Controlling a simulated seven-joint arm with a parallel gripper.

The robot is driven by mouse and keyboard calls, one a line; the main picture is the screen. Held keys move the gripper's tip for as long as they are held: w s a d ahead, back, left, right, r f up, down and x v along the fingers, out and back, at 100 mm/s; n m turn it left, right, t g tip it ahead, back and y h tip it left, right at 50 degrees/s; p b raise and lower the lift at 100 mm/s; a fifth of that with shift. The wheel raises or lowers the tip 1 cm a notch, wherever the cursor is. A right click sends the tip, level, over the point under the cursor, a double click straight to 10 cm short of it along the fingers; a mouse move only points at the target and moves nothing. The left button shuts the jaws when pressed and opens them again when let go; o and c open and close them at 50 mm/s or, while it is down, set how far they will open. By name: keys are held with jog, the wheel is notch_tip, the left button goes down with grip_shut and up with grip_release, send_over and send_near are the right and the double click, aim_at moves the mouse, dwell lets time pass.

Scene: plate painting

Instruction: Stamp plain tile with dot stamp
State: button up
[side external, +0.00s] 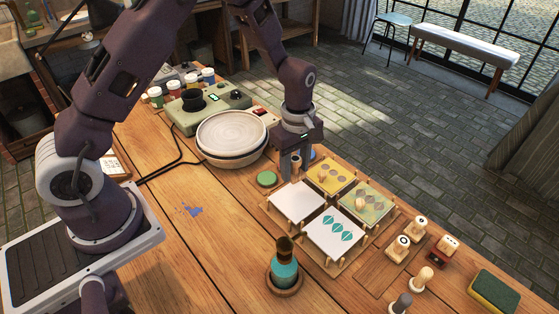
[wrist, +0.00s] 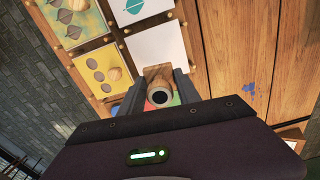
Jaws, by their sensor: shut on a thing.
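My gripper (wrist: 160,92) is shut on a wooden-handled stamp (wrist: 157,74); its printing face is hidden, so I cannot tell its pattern. In the side view my gripper (side external: 291,172) points down behind the plain tile (side external: 297,199), close to the ink pads. The plain tile is white and unmarked; it also shows just ahead of the fingers in the wrist view (wrist: 157,50). A green ink pad (side external: 267,179) lies left of the gripper. A blue pad (side external: 311,153) is partly hidden behind it. Whether the stamp touches a pad is unclear.
A yellow dotted tile (side external: 341,169), a green leaf tile (side external: 372,193) and a white tile with teal leaves (side external: 334,233) share the pegged rack. Wooden handles stand on the yellow and green tiles. A teal bottle (side external: 285,271), several stamps (side external: 402,244), a sponge (side external: 494,291) and a wheel (side external: 231,131) stand around.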

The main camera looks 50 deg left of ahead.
aim_at(297, 200)
jog(key=shift+s+d, duration=0.15)
jog(key=shift+d, duration=0.55)
jog(key=shift+d+f, duration=0.15)
jog(key=shift+f, duration=2.7)
jog(key=shift+f, duration=0.6)
jog(key=shift+r, duration=3.55)
